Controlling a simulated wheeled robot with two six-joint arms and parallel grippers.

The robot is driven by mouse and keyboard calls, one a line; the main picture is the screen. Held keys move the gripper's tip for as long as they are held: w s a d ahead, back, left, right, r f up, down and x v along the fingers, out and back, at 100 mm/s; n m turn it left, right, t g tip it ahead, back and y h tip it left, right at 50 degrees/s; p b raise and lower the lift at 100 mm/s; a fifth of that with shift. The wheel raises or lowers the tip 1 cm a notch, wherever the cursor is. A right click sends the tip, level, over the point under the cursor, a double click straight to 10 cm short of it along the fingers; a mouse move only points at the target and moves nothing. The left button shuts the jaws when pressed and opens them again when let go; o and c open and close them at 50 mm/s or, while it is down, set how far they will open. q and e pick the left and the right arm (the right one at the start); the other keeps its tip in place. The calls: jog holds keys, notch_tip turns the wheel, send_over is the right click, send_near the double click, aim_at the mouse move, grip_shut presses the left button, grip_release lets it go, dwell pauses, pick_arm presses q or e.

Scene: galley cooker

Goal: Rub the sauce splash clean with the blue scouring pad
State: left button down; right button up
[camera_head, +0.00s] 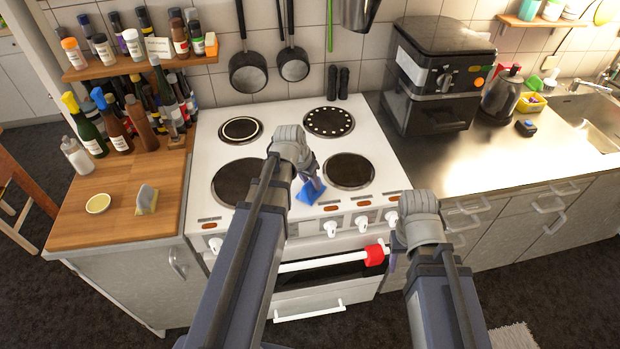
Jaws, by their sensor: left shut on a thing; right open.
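The blue scouring pad (311,191) is on or just above the white cooker top (296,225), between the front two hotplates. My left gripper (309,180) is shut on the pad and reaches down to it from the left arm. I see no sauce splash; the pad, gripper and arm hide part of the cooker top there. My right gripper (396,250) is open and empty, in front of the cooker's right front corner, with its fingers mostly hidden behind its wrist.
Black hotplates (349,170) lie around the pad. A red item (375,256) is at the oven handle near my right gripper. A wooden counter (115,215) with bottles is left; an air fryer (436,75) stands on the steel counter at right, whose front part is clear.

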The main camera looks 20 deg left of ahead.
pick_arm(q)
jog(key=shift+s+d, duration=0.2)
jog(key=shift+s, duration=0.15)
jog(key=shift+w, duration=0.15)
jog(key=shift+w+a, duration=0.3)
jog(key=shift+w, duration=0.1)
jog(key=shift+r, duration=0.25)
notch_tip(320, 180, up, 6)
jog(key=p, duration=0.7)
jog(key=shift+r, duration=0.25)
jog(key=shift+f, duration=0.1)
